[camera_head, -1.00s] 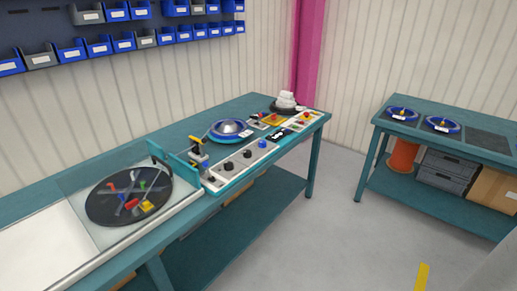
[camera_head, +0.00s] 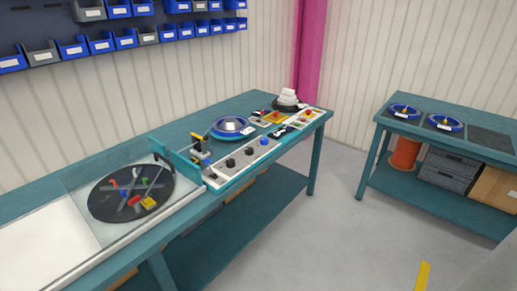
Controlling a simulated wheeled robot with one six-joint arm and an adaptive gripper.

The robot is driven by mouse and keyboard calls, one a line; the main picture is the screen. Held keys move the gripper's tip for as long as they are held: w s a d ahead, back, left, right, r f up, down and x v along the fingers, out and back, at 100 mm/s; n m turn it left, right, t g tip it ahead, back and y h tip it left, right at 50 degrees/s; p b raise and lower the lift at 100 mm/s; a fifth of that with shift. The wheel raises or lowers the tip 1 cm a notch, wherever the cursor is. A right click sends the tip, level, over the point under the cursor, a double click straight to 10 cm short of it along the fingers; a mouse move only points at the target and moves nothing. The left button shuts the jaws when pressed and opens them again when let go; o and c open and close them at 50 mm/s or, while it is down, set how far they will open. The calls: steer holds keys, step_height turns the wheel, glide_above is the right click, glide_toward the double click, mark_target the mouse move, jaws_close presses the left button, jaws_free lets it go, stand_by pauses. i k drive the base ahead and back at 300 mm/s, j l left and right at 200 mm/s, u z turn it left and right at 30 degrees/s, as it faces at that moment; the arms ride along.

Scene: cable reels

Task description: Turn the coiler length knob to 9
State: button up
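The coiler stands on the long teal bench, with a black round disc (camera_head: 110,204) carrying red, green, blue and yellow pieces under a clear cover. To its right, a light grey control panel (camera_head: 216,180) runs along the bench's front edge. It bears two black knobs, a nearer one (camera_head: 230,162) and a farther one (camera_head: 248,151), and a blue knob (camera_head: 264,141). Their labels and pointer settings are too small to read, so I cannot tell which is the length knob. My gripper is not in view.
A blue reel (camera_head: 230,125) sits behind the panel, beside a yellow-topped device (camera_head: 198,138). White stacked coils (camera_head: 288,97) stand at the far end. A second teal bench (camera_head: 445,135) with blue reels is at right. The grey floor (camera_head: 320,235) between is clear.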

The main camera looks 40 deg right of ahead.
mark_target(264, 141)
steer(key=i+j+z, duration=0.55)
steer(key=i+j, duration=0.15)
steer(key=j, duration=0.35)
